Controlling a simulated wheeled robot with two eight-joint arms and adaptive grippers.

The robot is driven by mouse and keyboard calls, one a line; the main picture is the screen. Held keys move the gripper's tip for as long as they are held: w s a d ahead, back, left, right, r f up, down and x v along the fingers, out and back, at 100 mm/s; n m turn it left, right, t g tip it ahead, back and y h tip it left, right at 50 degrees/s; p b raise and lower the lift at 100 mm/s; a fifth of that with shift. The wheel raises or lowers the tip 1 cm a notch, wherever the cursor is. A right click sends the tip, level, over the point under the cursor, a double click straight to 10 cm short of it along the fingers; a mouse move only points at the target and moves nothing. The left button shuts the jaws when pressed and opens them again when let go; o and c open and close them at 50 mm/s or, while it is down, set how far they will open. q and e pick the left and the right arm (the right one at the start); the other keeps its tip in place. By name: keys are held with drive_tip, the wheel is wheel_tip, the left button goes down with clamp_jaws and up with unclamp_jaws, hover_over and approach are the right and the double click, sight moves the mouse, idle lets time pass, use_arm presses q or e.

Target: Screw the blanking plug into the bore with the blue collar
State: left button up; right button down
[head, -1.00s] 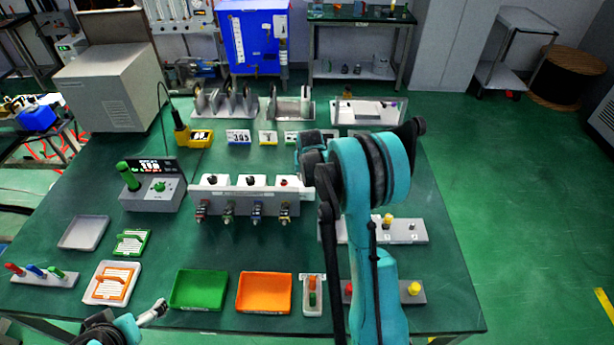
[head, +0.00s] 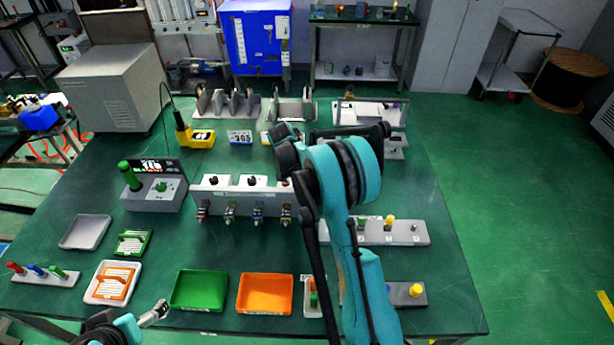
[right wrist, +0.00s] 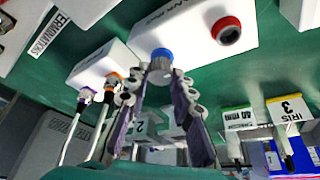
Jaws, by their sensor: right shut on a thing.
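In the right wrist view, a white block carries a bore with a blue collar (right wrist: 161,53) and, beside it, one with a red collar (right wrist: 228,29). My right gripper (right wrist: 162,78) points at the blue collar with its fingertips close together. It is shut on a small grey plug (right wrist: 160,72), only partly visible between the tips. The plug lines up with the blue collar and seems to meet it; how deep it sits I cannot tell. In the head view my right arm hides this gripper. My left gripper (head: 157,310) is low at the front left; its jaws are too small to read.
Near the right gripper stand an iris tag (right wrist: 288,108) and a 60 mm tag (right wrist: 238,118). A green tray (head: 199,290) and an orange tray (head: 265,294) lie at the table's front. A grey valve bank (head: 245,197) stands mid-table.

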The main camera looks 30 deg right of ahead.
drive_tip(key=shift+m+g, duration=0.3)
drive_tip(key=shift+m, duration=0.4)
drive_tip(key=c, duration=1.3)
unclamp_jaws()
drive_tip(key=v, duration=1.2)
drive_tip(key=shift+w, duration=0.15)
drive_tip(key=shift+a, duration=0.1)
